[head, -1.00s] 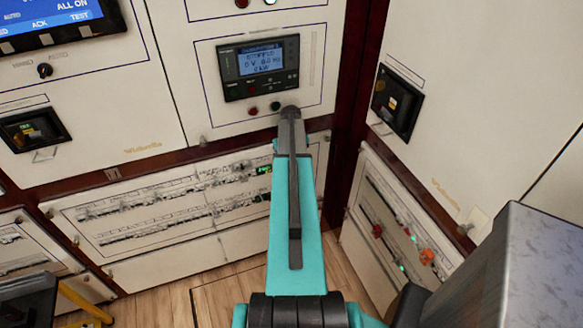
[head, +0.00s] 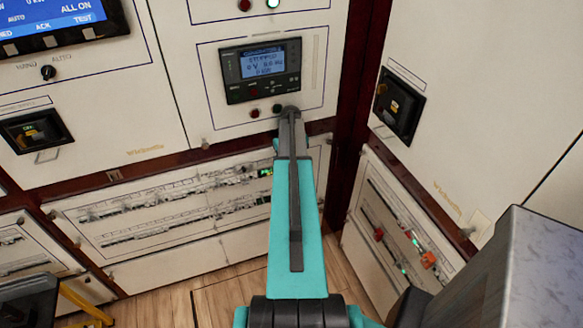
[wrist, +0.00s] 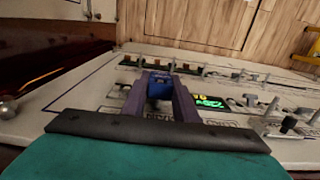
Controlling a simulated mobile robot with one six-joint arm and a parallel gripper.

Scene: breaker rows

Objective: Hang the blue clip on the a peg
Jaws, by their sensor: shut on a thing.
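In the wrist view my gripper (wrist: 161,76) points down along a pale breaker panel (wrist: 225,78), its two dark purple-grey fingers shut on a small blue clip (wrist: 159,89). The clip sits between the fingers, close to the breaker rows; whether it touches anything there I cannot tell. I cannot make out which peg is marked a.
The head view shows the low breaker panel (head: 165,240) with two rows and a green-lit display (head: 265,171). A right-hand panel (head: 378,205) carries red handles. A grey display unit (head: 261,70) is above. Wooden floor (head: 225,298) is clear below. A round metal knob (wrist: 8,110) is at the wrist view's left.

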